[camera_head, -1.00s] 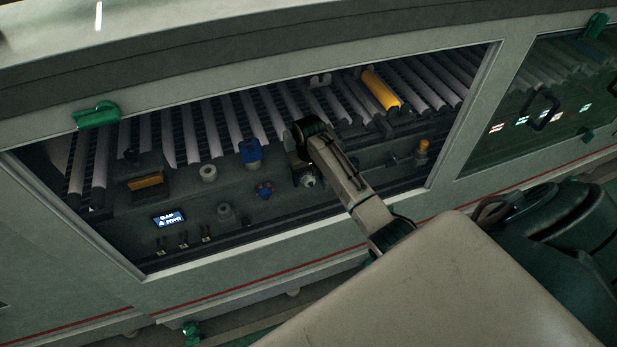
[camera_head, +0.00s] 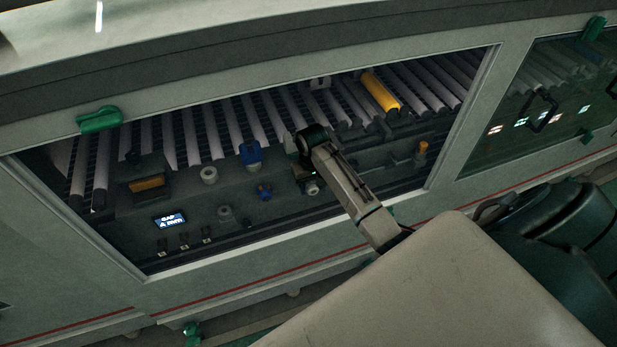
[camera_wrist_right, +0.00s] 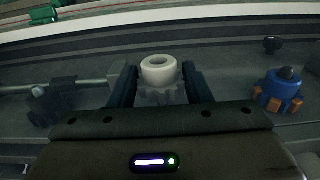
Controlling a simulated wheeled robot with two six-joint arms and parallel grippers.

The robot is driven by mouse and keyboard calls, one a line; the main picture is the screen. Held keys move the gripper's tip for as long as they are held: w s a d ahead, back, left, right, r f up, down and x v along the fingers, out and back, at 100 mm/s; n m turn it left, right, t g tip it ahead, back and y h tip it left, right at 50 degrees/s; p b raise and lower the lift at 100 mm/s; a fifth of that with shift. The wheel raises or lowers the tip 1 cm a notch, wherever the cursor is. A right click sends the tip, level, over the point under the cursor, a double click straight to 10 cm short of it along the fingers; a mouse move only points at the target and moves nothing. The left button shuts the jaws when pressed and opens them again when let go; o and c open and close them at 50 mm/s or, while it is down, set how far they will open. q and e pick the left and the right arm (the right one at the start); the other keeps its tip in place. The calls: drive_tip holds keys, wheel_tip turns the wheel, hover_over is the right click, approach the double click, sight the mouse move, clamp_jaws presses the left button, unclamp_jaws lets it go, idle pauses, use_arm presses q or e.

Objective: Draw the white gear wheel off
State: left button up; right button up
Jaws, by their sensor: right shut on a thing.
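The white gear wheel (camera_wrist_right: 159,71) shows in the right wrist view as a pale hub with a round hole and teeth below it. It sits between the two dark fingers of my right gripper (camera_wrist_right: 160,88), which is shut on it. In the head view the right gripper (camera_head: 305,172) reaches into the open machine bay, with a pale part of the wheel (camera_head: 313,189) just below it. The underside of the wheel is hidden, and I cannot tell whether it still sits on a shaft. My left gripper is not in view.
A blue knob with orange blocks (camera_wrist_right: 279,91) stands right of the gripper in the wrist view. The bay also holds a white ring (camera_head: 209,175), a blue-capped part (camera_head: 250,154), a lit display (camera_head: 170,220) and a yellow roller (camera_head: 380,91). The bay's lower frame edge (camera_head: 240,246) lies below.

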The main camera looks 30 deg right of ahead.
drive_tip(key=shift+s+a, duration=0.2)
drive_tip(key=shift+s, duration=0.7)
drive_tip(key=shift+s+a, duration=0.25)
drive_tip(key=shift+s, duration=0.7)
drive_tip(key=shift+s+a, duration=0.2)
drive_tip(key=shift+s, duration=0.7)
